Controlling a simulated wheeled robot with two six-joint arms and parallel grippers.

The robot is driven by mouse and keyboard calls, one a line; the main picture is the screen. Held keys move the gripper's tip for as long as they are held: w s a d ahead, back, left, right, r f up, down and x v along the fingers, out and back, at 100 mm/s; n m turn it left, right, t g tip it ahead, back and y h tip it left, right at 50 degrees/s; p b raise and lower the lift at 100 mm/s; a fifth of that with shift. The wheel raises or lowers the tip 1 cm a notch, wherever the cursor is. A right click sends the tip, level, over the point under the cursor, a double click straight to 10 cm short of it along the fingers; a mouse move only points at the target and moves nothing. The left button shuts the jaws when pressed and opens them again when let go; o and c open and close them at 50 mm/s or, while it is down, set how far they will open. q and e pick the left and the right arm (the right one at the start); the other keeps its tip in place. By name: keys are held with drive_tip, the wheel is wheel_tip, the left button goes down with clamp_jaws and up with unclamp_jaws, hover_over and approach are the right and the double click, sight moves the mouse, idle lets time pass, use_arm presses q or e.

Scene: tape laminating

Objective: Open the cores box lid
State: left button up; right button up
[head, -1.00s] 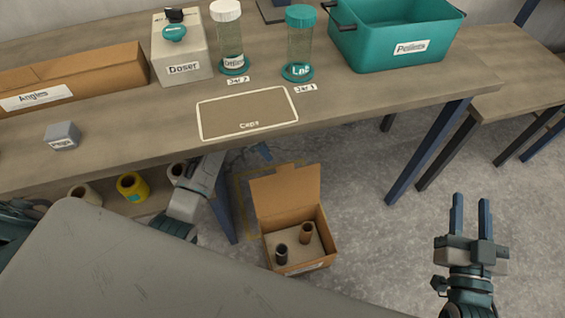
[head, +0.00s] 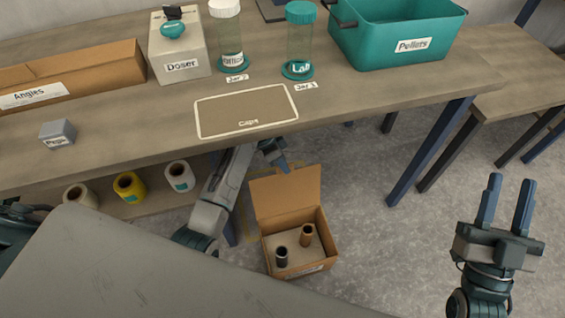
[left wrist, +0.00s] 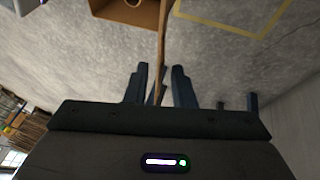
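The cores box (head: 314,261) is an open brown carton on the floor below the table, with a dark core (head: 281,257) and a brown core (head: 306,236) inside. Its lid (head: 286,194) stands raised at the back edge. My left gripper (head: 284,165) is at the lid's top edge, its fingers partly hidden behind it. In the left wrist view the lid shows edge-on (left wrist: 162,40), running down between the open fingers of my left gripper (left wrist: 159,80), with gaps visible beside it. My right gripper (head: 507,205) is open and empty, away at the right.
Above is the table (head: 350,112) with the Doser box (head: 180,57), two jars, a teal Pellets bin (head: 395,35) and an Angles box (head: 70,80). Several tape rolls (head: 130,187) sit on the lower shelf. A grey surface (head: 150,270) fills the lower left.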

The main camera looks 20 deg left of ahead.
use_arm(q)
clamp_jaws()
idle(1.2)
